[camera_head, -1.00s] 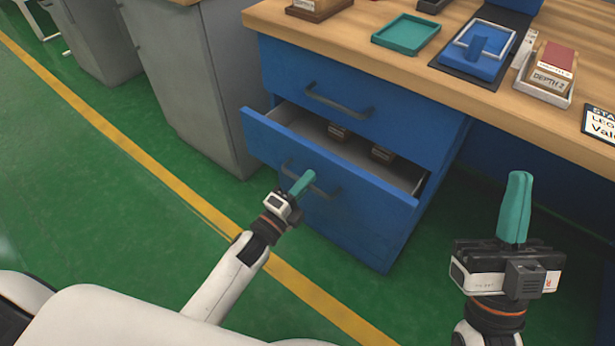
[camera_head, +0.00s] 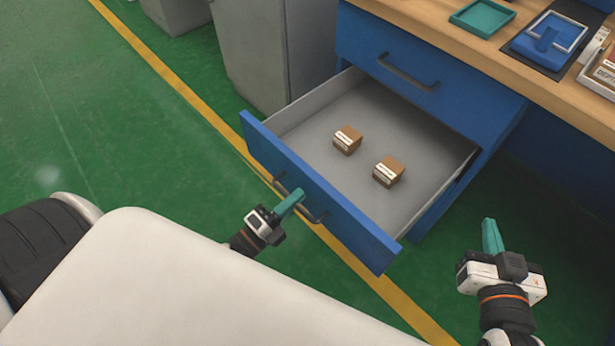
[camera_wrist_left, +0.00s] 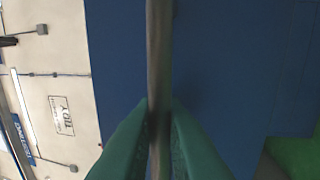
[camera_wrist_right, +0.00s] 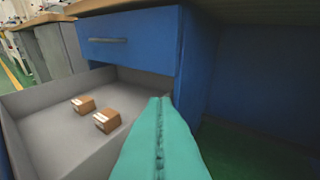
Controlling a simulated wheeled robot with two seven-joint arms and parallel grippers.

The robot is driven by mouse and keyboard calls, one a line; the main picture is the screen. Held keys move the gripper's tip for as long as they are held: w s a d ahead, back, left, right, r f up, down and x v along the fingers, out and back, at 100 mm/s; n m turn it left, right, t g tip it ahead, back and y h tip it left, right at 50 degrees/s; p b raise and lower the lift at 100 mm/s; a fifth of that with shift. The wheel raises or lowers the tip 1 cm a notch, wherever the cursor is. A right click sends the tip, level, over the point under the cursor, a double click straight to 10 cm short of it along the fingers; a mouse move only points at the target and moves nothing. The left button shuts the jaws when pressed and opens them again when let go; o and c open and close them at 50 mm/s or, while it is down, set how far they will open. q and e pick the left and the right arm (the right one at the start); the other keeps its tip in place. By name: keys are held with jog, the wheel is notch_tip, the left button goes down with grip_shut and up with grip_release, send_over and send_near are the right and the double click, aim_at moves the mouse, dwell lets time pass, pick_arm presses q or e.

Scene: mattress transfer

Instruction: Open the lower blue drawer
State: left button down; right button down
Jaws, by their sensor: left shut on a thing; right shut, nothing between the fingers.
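The lower blue drawer (camera_head: 330,205) is pulled far out of the cabinet, its grey inside showing. Two small brown boxes lie in it, one further left (camera_head: 347,140) and one nearer the front right (camera_head: 389,171). My left gripper (camera_head: 291,201) is shut on the dark bar handle (camera_head: 312,213) at the drawer front. In the left wrist view the handle (camera_wrist_left: 159,70) runs between the green fingers. My right gripper (camera_head: 490,236) is shut and empty, held to the right of the drawer; its closed fingers (camera_wrist_right: 160,115) show in the right wrist view.
The upper blue drawer (camera_head: 430,75) is shut above the open one. The wooden worktop (camera_head: 470,50) carries a teal tray (camera_head: 482,17) and a blue tray (camera_head: 548,42). A grey cabinet (camera_head: 270,45) stands at the left. Green floor is clear in front.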

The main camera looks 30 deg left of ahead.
pick_arm(q)
jog(key=shift+s+a, duration=0.25)
jog(key=shift+s, duration=0.35)
pick_arm(e)
jog(key=shift+s+d+f+g, duration=0.15)
jog(key=shift+s+f+g, duration=0.05)
jog(key=shift+f+g, duration=0.25)
pick_arm(q)
jog(key=c, duration=1.8)
grip_release()
jog(key=shift+c, duration=0.2)
